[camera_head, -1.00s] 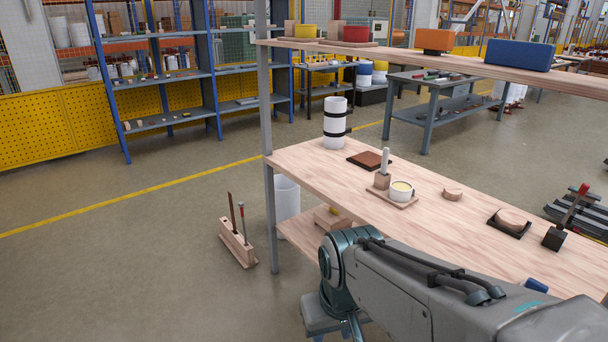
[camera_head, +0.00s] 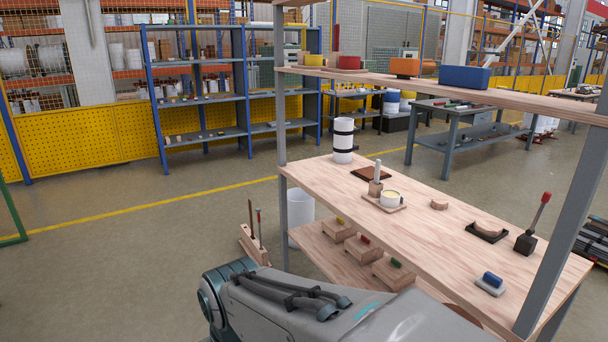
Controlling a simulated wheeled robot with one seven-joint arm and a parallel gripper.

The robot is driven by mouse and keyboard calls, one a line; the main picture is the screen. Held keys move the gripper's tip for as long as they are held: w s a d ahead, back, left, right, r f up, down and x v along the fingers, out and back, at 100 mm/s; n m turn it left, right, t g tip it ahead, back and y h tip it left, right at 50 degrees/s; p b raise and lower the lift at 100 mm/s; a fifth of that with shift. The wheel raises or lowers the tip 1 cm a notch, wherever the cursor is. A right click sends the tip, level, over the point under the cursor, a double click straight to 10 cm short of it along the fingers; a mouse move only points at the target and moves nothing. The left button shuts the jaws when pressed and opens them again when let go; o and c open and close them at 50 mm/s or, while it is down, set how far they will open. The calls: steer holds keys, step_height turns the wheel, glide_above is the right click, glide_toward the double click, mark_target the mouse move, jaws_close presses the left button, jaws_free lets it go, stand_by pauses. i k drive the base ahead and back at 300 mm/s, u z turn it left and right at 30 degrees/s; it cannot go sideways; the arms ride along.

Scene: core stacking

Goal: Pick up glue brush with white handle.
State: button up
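The glue brush with white handle (camera_head: 377,171) stands upright in a small wooden block. The block sits on a wooden tray (camera_head: 370,199) on the workbench top, beside a small white pot (camera_head: 390,199) with pale yellow contents. My arm shows at the bottom of the view, left of and in front of the workbench. My gripper is not in view, so its state is hidden.
The workbench (camera_head: 462,222) has a raised shelf (camera_head: 540,104) above it and a grey post (camera_head: 565,230) at right. Wooden blocks (camera_head: 391,272) lie below.

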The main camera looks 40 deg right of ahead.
mark_target(377, 167)
steer(key=i, duration=1.45)
steer(key=z, duration=0.95)
steer(key=i, duration=1.05)
steer(key=z, duration=1.6)
steer(key=i, duration=0.9)
steer(key=z, duration=0.15)
